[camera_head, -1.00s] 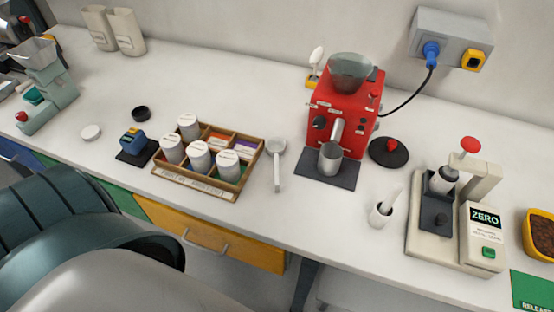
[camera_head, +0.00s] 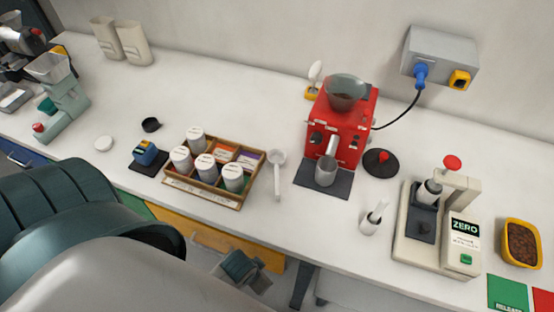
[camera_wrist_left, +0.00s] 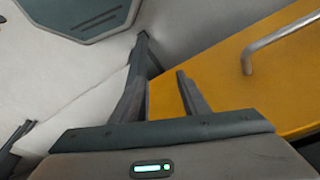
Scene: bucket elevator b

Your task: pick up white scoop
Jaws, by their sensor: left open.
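A white scoop (camera_head: 277,176) lies on the white counter, between the wooden tray and the red machine, with its handle toward the front edge. My left gripper (camera_head: 246,270) shows small at the bottom of the head view, below the counter's front edge and near the yellow drawer. It is away from the scoop and holds nothing. In the left wrist view my left gripper's fingers (camera_wrist_left: 163,62) are apart with nothing between them. The scoop does not show there. My right gripper is not in view.
A wooden tray (camera_head: 171,182) of white canisters stands left of the scoop. A yellow drawer (camera_head: 195,232) with a metal handle (camera_wrist_left: 275,45) is under the counter. Clear counter lies behind the scoop.

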